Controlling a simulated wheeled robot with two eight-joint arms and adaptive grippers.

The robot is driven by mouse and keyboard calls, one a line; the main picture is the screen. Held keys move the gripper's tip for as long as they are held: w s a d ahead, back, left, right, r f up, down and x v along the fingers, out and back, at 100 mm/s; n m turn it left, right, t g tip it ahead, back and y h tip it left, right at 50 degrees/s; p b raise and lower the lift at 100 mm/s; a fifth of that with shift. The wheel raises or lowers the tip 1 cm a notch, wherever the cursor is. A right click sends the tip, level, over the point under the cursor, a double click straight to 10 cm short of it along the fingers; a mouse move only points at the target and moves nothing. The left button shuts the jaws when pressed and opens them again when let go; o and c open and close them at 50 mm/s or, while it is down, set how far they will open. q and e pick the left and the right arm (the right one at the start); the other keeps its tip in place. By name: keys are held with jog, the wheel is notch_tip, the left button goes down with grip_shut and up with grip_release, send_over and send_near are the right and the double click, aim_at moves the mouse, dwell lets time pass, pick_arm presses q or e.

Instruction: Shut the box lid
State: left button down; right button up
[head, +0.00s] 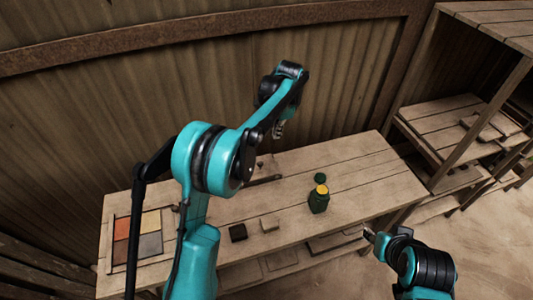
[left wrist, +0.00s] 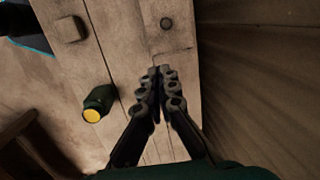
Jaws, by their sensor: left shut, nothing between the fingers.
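I cannot make out a box or a lid in either view; part of the table is hidden behind my left arm. My left gripper (head: 279,130) is raised above the back of the table in the head view. In the left wrist view its fingers (left wrist: 160,70) are together with nothing between them, over bare planks. My right gripper (head: 369,236) is by the table's front right edge, small and partly hidden by its own arm; its fingers cannot be judged.
Coloured tiles (head: 138,238) lie left. Shelves (head: 440,125) stand right.

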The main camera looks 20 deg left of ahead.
pick_arm(q)
jog(key=w+f+m+g+p, duration=0.1)
jog(key=w+f+m, duration=0.1)
jog(key=w+f, duration=0.25)
jog(key=b, duration=0.1)
send_near(266, 168)
jog(key=shift+w+d+f, duration=0.2)
jog(key=shift+w+d, duration=0.1)
jog(key=shift+d, duration=0.2)
jog(key=shift+w+d+f, duration=0.2)
jog(key=shift+w+d, duration=0.15)
jog(key=shift+d, duration=0.15)
jog(key=shift+s+a+f+b, duration=0.2)
jog(key=shift+s+a+f, duration=0.2)
jog(key=shift+a, duration=0.2)
jog(key=shift+s+a+f+b, duration=0.2)
jog(key=shift+s+a+f, duration=0.05)
jog(key=shift+a+f, duration=0.35)
jog(key=shift+s+a+f, duration=0.15)
jog(key=shift+s+a, duration=0.05)
jog(key=shift+a, duration=0.2)
